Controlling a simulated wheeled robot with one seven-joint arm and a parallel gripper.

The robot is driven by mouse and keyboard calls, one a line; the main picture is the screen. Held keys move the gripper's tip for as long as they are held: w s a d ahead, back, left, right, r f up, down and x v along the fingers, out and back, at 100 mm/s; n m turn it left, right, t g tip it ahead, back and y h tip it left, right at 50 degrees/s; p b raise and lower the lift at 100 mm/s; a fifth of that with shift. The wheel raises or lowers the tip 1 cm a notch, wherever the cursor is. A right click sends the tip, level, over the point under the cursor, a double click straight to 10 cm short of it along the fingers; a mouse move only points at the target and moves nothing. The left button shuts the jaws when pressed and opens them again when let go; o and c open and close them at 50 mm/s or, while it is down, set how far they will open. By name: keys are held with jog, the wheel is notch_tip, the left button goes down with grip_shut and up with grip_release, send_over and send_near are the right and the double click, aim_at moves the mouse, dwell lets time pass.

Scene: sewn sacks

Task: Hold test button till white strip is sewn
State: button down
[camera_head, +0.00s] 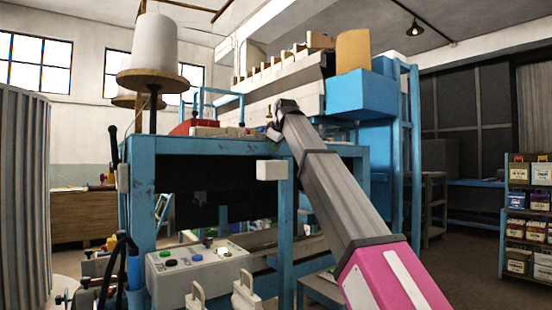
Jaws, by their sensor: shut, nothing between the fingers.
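My arm reaches from the lower right up to the blue-framed sewing machine (225,146). My gripper (272,130) is small and dark at the arm's far end, shut and empty, at the machine's top edge. A grey control box (200,277) with several coloured buttons, including a green one (171,263) and a blue one (197,258), stands low in front of the machine, well below my gripper. I cannot read which button is the test button. A pale piece (215,131) lies on the machine top beside my gripper; I cannot tell whether it is the white strip.
A large white thread cone (155,43) stands on a round wooden disc at left. A small white box (271,170) is fixed to the machine's front. A grey corrugated panel (22,190) stands at far left. Shelves of packages (529,215) are at far right. Floor is open at right.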

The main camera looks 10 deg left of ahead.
jog(key=shift+f, duration=0.1)
jog(key=shift+f, duration=0.3)
